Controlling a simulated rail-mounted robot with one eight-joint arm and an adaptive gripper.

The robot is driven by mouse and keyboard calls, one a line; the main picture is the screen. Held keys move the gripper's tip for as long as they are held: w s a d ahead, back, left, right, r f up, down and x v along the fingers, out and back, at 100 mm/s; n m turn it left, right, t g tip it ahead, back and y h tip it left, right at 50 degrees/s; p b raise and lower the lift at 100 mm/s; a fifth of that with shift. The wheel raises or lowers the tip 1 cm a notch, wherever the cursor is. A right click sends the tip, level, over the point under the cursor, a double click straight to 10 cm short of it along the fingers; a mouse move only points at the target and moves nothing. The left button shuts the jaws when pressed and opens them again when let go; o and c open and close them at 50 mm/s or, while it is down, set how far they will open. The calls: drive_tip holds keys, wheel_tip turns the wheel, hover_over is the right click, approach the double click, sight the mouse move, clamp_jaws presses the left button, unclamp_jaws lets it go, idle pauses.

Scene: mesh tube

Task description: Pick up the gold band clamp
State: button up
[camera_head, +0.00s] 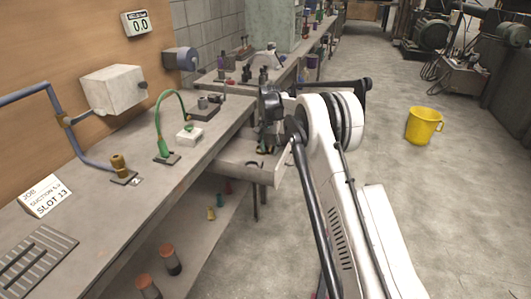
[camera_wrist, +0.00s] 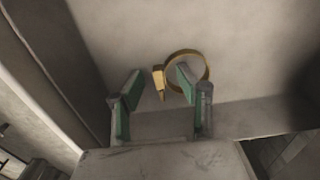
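The gold band clamp (camera_wrist: 206,61) shows in the wrist view as a round ring with a small block-like screw housing on its left side. It lies on the pale floor of what looks like an open drawer (camera_head: 230,170) under the bench. My gripper (camera_wrist: 158,79) is open, with green pads on its fingers. In the wrist view the right fingertip overlaps the ring's opening and the left fingertip is left of the housing. I cannot tell whether either finger touches the clamp. In the head view my arm hides the clamp.
The drawer's wall (camera_wrist: 225,117) is close to my fingers. A yellow bucket (camera_head: 423,126) stands on the open floor at right.

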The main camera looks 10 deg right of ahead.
clamp_jaws()
idle(0.3)
